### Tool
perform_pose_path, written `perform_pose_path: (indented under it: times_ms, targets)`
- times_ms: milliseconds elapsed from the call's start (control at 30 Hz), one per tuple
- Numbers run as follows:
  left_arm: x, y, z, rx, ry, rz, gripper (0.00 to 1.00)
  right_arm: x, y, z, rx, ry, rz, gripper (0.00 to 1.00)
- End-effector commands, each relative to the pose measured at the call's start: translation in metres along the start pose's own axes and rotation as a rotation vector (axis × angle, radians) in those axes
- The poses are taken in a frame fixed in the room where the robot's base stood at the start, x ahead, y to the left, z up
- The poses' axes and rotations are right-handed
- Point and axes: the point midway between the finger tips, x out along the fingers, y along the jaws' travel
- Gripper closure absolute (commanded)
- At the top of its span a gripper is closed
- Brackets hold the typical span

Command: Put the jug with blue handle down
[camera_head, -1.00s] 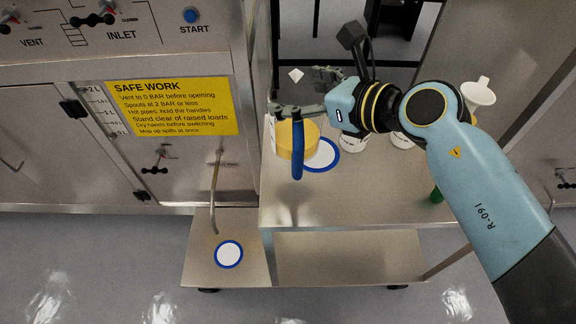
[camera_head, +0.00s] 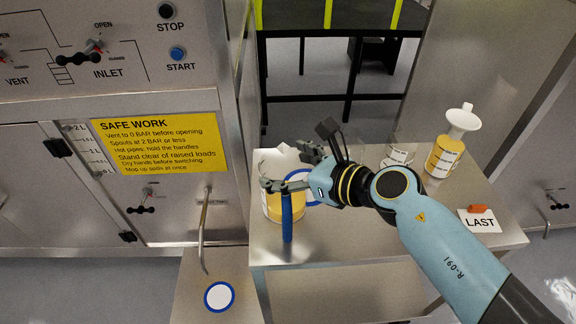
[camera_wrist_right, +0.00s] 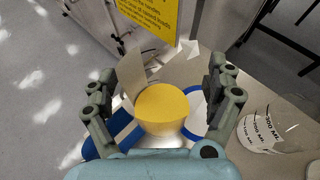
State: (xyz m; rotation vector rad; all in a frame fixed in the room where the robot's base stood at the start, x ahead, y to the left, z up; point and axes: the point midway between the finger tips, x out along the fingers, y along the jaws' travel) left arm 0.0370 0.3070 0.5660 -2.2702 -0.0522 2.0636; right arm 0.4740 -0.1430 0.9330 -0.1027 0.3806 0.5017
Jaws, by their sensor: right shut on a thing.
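The jug with the blue handle (camera_head: 287,222) holds yellow liquid (camera_head: 277,206). It stands out upright over the left part of the steel cart top (camera_head: 345,245). My right gripper (camera_head: 287,168) is shut around its upper part, with a finger on either side. In the right wrist view the yellow liquid (camera_wrist_right: 160,106) shows between the fingers, and the blue handle shows at lower left. A white disc with a blue ring (camera_head: 305,199) lies on the cart top beside the jug, partly hidden. Whether the jug's base touches the cart is unclear. My left gripper is out of view.
A clear jug (camera_head: 396,158) and a yellow-filled jug (camera_head: 442,160) with a white funnel (camera_head: 463,118) stand at the cart's back right. A LAST card (camera_head: 480,223) lies right. A bent pipe (camera_head: 203,235) hangs above a lower platform with another ringed disc (camera_head: 220,296).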

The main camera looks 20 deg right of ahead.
Motion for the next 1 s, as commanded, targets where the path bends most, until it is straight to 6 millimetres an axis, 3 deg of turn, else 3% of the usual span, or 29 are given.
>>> perform_pose_path:
  times_ms: [133,467,1000]
  targets:
    - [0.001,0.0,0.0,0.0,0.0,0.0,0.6,0.001,0.0,-0.001,0.0,0.0,0.0,0.0]
    - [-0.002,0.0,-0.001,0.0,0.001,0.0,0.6,-0.003,0.0,0.003,0.0,0.001,0.0,0.0]
    - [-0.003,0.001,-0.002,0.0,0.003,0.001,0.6,-0.106,0.0,0.0,-0.003,0.003,0.0,0.0]
